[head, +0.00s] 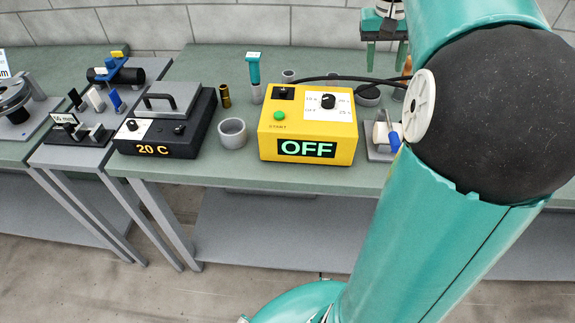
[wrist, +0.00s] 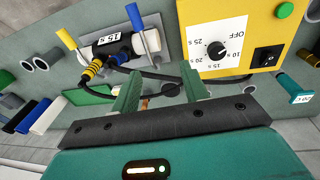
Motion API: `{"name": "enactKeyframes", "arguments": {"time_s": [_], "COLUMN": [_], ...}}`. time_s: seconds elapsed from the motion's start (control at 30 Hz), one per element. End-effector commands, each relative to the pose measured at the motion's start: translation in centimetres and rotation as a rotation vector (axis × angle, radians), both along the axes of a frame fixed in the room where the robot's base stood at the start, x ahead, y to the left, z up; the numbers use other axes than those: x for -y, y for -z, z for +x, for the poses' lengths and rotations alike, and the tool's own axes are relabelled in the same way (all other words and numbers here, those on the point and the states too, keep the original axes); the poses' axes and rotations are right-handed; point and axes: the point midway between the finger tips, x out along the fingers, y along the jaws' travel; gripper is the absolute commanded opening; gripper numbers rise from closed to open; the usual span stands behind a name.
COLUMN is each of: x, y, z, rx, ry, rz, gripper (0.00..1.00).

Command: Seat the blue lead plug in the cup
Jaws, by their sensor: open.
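My gripper (wrist: 160,84) is open in the wrist view, its two green fingers apart and empty above the bench. It also shows at the top of the head view (head: 386,52). A blue-tipped rod (wrist: 136,16) stands beside the unit marked "15 s". I cannot tell which part is the blue lead plug. A grey open cup (head: 232,133) stands left of the yellow box in the head view. More grey round openings (wrist: 40,64) show at the wrist view's left, so which is the task's cup is unclear.
The yellow box (head: 307,125) reads OFF, and a black cable runs from behind it to the right. A black "20 C" unit (head: 160,140) stands at left. A teal-topped tube (head: 253,70) stands behind the box. My arm hides the bench's right part.

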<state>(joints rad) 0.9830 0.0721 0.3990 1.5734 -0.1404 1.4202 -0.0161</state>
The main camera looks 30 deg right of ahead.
Motion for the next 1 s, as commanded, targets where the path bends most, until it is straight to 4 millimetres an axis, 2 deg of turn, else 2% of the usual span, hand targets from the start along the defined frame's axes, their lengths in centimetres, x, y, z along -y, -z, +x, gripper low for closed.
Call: {"name": "enactKeyframes", "arguments": {"time_s": [0.03, 0.2, 0.3, 0.5, 0.6, 0.73, 0.83, 1.0], "x": [-3.4, -11.9, -16.2, -23.3, -26.1, -28.4, -29.3, -29.5], "y": [-0.1, 0.7, 1.6, 4.3, 6.1, 8.1, 9.1, 9.4], "z": [0.2, -0.8, -2.2, -6.3, -8.5, -10.7, -11.5, -11.8], "rx": [0.013, 0.082, 0.135, 0.265, 0.333, 0.401, 0.427, 0.434], "ry": [-0.051, -0.186, -0.262, -0.408, -0.477, -0.542, -0.568, -0.576], "rz": [-0.028, -0.084, -0.1, -0.092, -0.068, -0.03, -0.011, -0.005], "gripper": [0.45, 0.45, 0.45, 0.45, 0.45, 0.45, 0.45, 0.45]}}
